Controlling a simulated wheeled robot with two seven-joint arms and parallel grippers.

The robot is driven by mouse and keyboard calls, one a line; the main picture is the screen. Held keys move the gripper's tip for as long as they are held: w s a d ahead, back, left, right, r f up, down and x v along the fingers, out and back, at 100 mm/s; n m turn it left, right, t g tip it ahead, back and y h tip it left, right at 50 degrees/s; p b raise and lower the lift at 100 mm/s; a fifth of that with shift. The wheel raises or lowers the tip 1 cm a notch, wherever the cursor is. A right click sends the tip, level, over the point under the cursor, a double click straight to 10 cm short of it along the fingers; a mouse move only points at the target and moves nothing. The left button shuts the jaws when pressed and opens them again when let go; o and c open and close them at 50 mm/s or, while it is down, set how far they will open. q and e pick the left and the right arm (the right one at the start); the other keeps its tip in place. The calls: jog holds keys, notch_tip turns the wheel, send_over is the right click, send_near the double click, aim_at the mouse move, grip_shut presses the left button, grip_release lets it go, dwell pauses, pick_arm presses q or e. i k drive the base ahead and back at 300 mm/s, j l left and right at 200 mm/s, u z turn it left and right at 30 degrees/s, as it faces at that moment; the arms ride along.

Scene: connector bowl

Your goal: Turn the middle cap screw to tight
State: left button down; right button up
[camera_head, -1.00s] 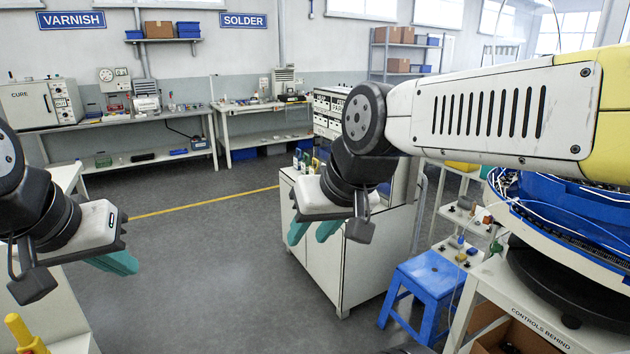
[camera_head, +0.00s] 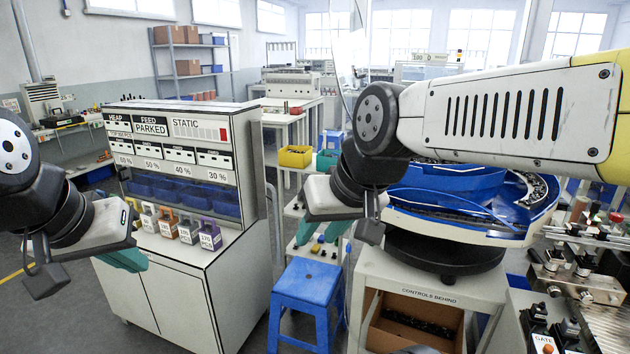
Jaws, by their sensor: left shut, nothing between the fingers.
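A metal fixture with several round-headed fasteners (camera_head: 553,262) stands at the right edge of the head view. I cannot tell which of these is the middle cap screw, or how tight it is. A blue feeder bowl (camera_head: 455,180) on a black round base stands left of the fixture. My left gripper (camera_head: 128,260), with teal fingers, is shut and empty at the left, in front of the white cabinet and far from the fixture. My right gripper (camera_head: 325,232) hangs left of the bowl, its two teal fingers apart and nothing seen between them.
A white cabinet (camera_head: 185,290) with a labelled bin rack stands at left. A blue stool (camera_head: 305,295) stands between it and the bowl's stand (camera_head: 430,290), which has a cardboard box (camera_head: 410,325) on its lower level. A switch box marked GATE (camera_head: 545,340) is at lower right.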

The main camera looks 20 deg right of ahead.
aim_at(585, 298)
jog(key=i+z, duration=0.15)
jog(key=z, duration=0.3)
jog(key=i+z, duration=0.2)
jog(key=z, duration=0.25)
jog(key=i+j+z, duration=0.1)
jog(key=z, duration=0.4)
jog(key=i+j+z, duration=0.15)
jog(key=z, duration=0.3)
jog(key=i+j+z, duration=0.15)
jog(key=z, duration=0.3)
jog(key=i+j+z, duration=0.2)
jog(key=z, duration=0.2)
jog(key=i+j+z, duration=0.2)
jog(key=j+z, duration=0.15)
jog(key=i+j+z, duration=0.1)
jog(key=j+z, duration=0.3)
